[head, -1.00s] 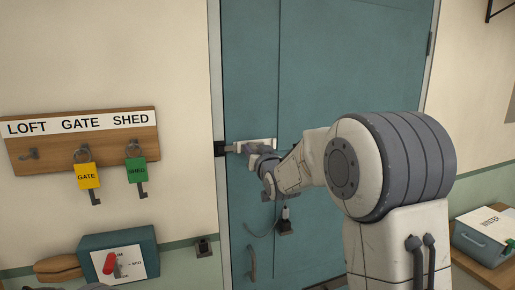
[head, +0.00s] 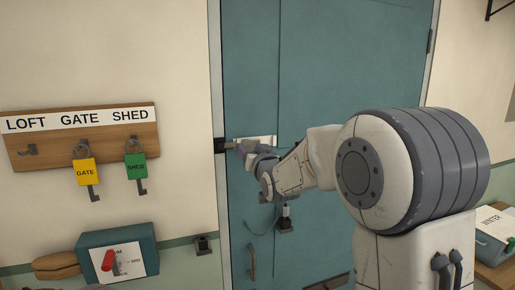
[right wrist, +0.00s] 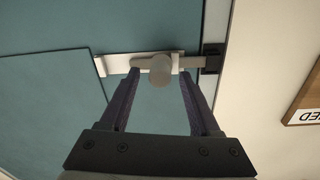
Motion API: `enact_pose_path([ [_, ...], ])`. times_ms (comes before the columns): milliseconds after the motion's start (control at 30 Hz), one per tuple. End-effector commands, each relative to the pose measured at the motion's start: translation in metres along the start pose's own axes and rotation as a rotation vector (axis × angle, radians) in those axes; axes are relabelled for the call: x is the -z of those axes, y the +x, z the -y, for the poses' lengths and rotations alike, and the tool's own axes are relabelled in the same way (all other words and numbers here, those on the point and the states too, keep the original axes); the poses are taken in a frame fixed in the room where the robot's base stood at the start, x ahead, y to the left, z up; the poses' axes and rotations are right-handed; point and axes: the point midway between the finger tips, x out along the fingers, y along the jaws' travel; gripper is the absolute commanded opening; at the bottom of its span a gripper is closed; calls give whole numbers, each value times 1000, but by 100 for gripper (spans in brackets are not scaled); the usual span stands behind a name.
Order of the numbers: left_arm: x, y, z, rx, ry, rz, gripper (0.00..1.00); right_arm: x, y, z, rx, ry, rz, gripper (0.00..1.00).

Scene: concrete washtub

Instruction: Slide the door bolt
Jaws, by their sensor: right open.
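The door bolt (head: 262,139) is a pale plate with a grey bar, mounted at the left edge of the teal door (head: 330,60). Its bar reaches to the dark keeper (head: 219,145) on the frame. In the right wrist view the bolt's round knob (right wrist: 160,72) stands between the fingertips of my right gripper (right wrist: 162,78). The fingers are open, one on each side of the knob, with a visible gap on both sides. In the head view my right gripper (head: 250,152) covers part of the bolt. My left gripper is not in view.
Left of the door hangs a key board (head: 110,145) with a yellow GATE tag (head: 86,171) and a green SHED tag (head: 136,166). A door handle (head: 252,262) is below the bolt. Another box (head: 492,240) stands at right.

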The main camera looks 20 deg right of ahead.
Motion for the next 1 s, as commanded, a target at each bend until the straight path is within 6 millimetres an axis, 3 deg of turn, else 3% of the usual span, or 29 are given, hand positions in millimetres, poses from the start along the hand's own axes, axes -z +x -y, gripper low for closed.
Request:
enact_pose_path([
  [600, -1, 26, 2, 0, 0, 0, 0, 0, -47, 0, 0, 0, -2, 63],
  [1000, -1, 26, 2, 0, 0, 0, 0, 0, -49, 0, 0, 0, 0, 63],
])
